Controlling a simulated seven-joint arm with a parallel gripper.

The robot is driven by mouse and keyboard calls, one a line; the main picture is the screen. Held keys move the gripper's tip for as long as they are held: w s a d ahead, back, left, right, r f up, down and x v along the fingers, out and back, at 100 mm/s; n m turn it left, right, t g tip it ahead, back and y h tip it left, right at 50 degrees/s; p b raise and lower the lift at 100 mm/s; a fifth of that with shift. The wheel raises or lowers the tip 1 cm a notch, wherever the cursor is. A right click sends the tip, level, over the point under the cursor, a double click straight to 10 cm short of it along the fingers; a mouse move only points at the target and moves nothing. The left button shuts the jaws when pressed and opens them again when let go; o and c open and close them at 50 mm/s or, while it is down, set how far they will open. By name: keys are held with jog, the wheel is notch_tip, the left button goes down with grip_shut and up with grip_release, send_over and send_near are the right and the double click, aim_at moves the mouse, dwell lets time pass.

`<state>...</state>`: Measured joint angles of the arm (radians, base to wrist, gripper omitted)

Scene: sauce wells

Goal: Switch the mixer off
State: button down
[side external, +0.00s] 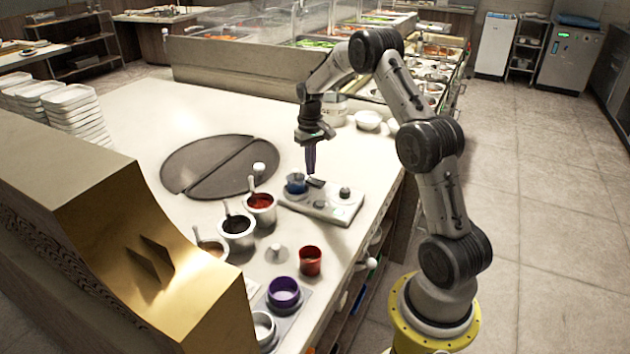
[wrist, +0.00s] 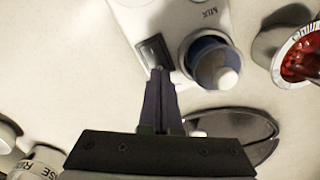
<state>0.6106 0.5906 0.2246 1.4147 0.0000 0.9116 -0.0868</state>
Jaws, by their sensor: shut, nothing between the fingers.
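The mixer (side external: 318,205) is a pale flat unit on the counter, with a blue cup (side external: 296,184) at its left end and a dark knob (side external: 344,194) toward its right. In the wrist view, a black rocker switch (wrist: 154,52) sits on the mixer beside the blue cup (wrist: 208,58). My gripper (side external: 310,173) points down over the mixer, its dark purple fingers together and empty. In the wrist view, the fingertips (wrist: 161,74) are just by the switch's near end. I cannot tell whether they touch it. The switch's position is unclear.
Sauce pots with ladles, one red (side external: 260,202) and one dark (side external: 238,226), stand left of the mixer. A red cup (side external: 310,260) and a purple cup (side external: 284,292) stand nearer. A dark round plate (side external: 220,166) lies behind. White bowls (side external: 368,120) are at the back.

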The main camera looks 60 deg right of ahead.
aim_at(311, 179)
jog(key=shift+f, duration=0.95)
dwell(0.6)
jog(key=shift+r, duration=3.55)
